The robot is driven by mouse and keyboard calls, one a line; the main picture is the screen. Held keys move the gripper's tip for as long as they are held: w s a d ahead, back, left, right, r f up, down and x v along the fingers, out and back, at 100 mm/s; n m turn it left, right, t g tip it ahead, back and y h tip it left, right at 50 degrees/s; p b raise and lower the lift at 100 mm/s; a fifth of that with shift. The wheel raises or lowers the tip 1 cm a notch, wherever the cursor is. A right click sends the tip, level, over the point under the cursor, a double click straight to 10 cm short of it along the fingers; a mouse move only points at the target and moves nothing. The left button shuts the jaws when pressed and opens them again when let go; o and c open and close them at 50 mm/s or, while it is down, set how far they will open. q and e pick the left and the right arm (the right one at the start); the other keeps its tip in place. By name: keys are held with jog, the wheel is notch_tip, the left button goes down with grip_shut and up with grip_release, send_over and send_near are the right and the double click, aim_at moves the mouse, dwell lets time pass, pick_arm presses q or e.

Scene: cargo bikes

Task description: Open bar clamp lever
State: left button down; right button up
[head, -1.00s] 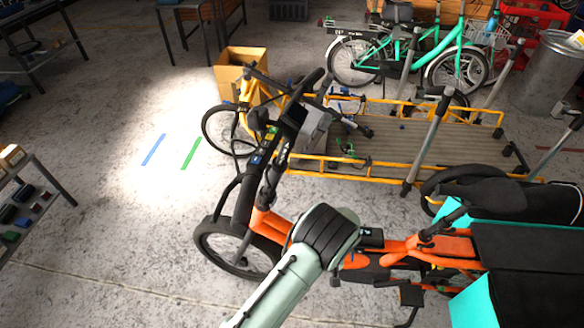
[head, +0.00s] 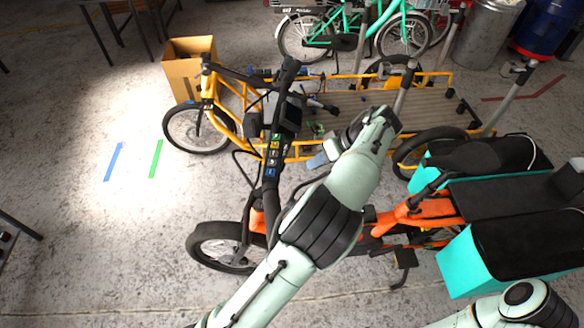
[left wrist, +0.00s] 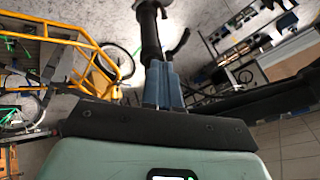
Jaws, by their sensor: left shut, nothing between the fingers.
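The orange cargo bike (head: 400,216) stands in front of me with its black handlebar (head: 270,165) turned across the view. A display (head: 290,115) sits on the bar. I cannot make out the clamp lever for certain. My left gripper (head: 316,161) is just right of the handlebar in the head view, its blue-grey fingers shut and empty. In the left wrist view, the closed fingers (left wrist: 165,82) point toward a black bar end (left wrist: 149,28) with a thin curved black lever (left wrist: 180,43) beside it. Whether they touch is unclear. My right gripper is out of view.
A yellow cargo bike (head: 355,97) with a flat bed stands close behind. Teal boxes (head: 462,262) flank the orange bike's rear. A cardboard box (head: 190,68) stands at the back left. The floor at left is clear, with blue and green tape.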

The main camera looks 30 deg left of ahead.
pick_arm(q)
jog(key=s+a+f+b, duration=0.1)
jog(key=s+a+f, duration=0.3)
jog(key=a+f, duration=0.3)
jog(key=shift+s+a+f, duration=0.15)
jog(key=shift+s+a, duration=0.05)
jog(key=shift+a, duration=0.35)
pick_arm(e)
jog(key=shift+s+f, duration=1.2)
pick_arm(q)
jog(key=shift+b, duration=0.3)
jog(key=shift+s+a+m+t+b, duration=0.25)
jog(key=shift+s+m+b, duration=0.2)
jog(key=shift+m, duration=0.35)
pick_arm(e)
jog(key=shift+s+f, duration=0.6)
pick_arm(q)
jog(key=shift+w, duration=0.2)
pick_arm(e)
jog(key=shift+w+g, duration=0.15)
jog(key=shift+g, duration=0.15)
pick_arm(q)
jog(key=shift+d, duration=0.1)
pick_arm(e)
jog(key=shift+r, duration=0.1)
